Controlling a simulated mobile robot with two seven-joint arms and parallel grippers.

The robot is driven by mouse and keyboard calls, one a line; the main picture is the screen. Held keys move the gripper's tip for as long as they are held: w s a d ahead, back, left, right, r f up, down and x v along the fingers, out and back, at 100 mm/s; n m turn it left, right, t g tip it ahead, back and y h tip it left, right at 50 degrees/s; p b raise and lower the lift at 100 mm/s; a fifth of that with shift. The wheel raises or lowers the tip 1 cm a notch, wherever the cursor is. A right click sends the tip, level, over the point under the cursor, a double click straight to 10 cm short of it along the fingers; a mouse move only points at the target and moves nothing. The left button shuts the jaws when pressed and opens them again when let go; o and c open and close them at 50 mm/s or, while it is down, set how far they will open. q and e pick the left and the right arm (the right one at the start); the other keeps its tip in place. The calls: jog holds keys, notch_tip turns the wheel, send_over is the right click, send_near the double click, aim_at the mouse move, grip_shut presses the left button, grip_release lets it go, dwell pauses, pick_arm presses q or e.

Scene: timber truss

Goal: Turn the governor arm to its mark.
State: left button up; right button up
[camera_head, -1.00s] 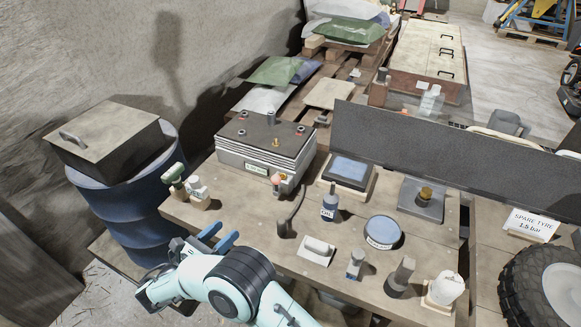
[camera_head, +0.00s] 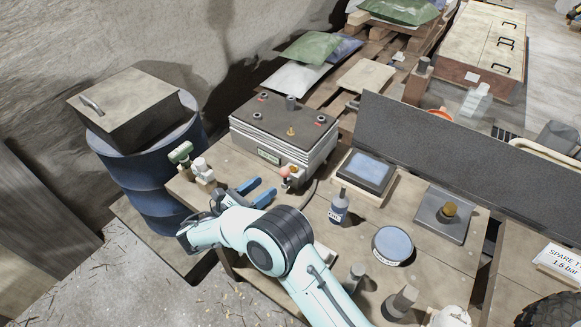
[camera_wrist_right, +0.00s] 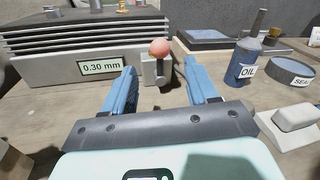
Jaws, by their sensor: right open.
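A small lever with a pinkish ball on its end (camera_head: 285,172), which looks like the governor arm, stands at the front of the grey finned block (camera_head: 250,145). In the right wrist view the ball (camera_wrist_right: 161,48) tops a dark stem beside a grey bracket (camera_wrist_right: 150,72). My right gripper (camera_head: 266,187) is open, its blue fingers pointing at the lever from the front left. In the wrist view the ball and stem show between the fingertips but beyond them, apart from both. I cannot make out a mark. My left gripper is not in view.
An oil bottle (camera_head: 339,207), a round blue-topped tin (camera_head: 392,246) and a blue-topped pad (camera_head: 367,171) stand right of the lever. Small bottles (camera_head: 203,172) stand at the bench's left end. A dark upright board (camera_head: 430,150) runs along the back. A blue drum (camera_head: 150,165) stands left.

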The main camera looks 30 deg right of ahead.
aim_at(283, 173)
jog(key=d, duration=0.3)
jog(key=w+d, duration=0.1)
jog(key=d, duration=0.3)
jog(key=w+d, duration=0.1)
jog(key=d, duration=0.2)
jog(key=shift+d, duration=0.35)
grip_shut()
